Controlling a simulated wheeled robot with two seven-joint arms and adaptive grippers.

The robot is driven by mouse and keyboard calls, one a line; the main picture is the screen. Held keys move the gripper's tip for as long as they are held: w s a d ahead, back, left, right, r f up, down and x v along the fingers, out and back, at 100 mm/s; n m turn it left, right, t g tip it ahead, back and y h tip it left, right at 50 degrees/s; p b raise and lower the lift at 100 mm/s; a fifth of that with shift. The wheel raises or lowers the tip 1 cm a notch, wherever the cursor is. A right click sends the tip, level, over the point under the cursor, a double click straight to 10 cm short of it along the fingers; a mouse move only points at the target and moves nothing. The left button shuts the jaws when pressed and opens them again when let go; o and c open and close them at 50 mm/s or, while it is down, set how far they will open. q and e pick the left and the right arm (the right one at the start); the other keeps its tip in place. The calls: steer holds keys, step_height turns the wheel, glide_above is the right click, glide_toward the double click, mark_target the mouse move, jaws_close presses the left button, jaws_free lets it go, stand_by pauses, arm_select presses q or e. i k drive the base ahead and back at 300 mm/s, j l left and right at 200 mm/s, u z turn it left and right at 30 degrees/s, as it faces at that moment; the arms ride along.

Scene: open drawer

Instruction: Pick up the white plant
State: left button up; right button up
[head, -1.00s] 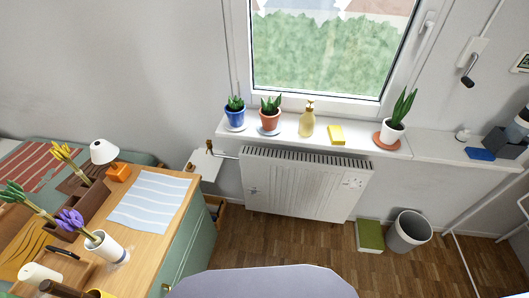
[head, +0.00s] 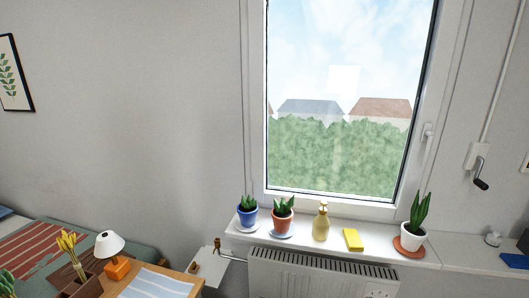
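The white plant is a white pot with tall green leaves (head: 414,236). It stands upright on an orange-brown saucer (head: 401,249) on the right part of the white windowsill (head: 375,247). A blue potted plant (head: 247,216) and a terracotta potted plant (head: 282,221), each on a saucer, stand at the left end of the same sill. Neither of my grippers shows in the head view.
A yellow-tan bottle (head: 321,222) and a yellow block (head: 352,239) stand between the plants. A white radiator (head: 300,272) is below the sill. A desk (head: 186,275) with an orange lamp (head: 114,255) is at lower left. The window (head: 340,110) is behind the sill.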

mark_target(413, 234)
steer(key=z, duration=1.3)
